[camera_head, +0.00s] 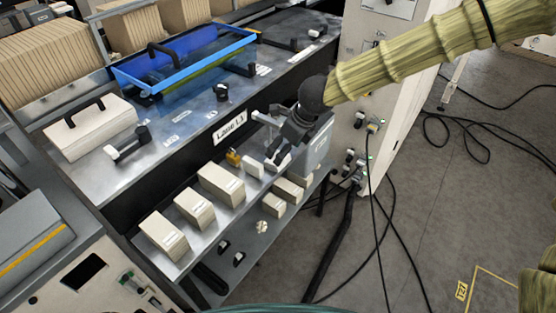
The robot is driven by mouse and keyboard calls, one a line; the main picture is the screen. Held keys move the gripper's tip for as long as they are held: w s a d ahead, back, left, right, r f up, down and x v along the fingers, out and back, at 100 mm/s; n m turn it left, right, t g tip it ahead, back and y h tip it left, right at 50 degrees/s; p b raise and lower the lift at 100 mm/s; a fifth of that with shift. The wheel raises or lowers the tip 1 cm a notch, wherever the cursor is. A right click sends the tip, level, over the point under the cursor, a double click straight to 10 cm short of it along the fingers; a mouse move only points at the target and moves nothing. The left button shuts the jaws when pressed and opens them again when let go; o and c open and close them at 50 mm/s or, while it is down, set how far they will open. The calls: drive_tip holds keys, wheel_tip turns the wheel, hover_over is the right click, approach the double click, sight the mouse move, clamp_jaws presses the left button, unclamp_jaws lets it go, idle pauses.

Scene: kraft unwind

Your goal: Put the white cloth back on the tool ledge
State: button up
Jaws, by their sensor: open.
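My gripper (277,156) hangs at the end of my arm, pointing down over the right part of a metal shelf (225,223) below the "Lane L3" sign. It is open, and I see nothing held in it. A small, pale, crumpled thing (262,227) lies low, just beyond the shelf's front edge and below my gripper. It may be the white cloth, but it is too small to be sure. A small white block (252,166) stands on the shelf close to the fingers. I cannot tell which surface is the tool ledge.
Several beige boxes (163,236) stand on the shelf, with a yellow item (233,158) behind. A grey box (316,150) is close right of my gripper. Above is a bench with a blue tray (185,62). Black cables (377,235) run down to the open floor at right.

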drive_tip(key=shift+x, duration=2.75)
drive_tip(key=c, duration=0.8)
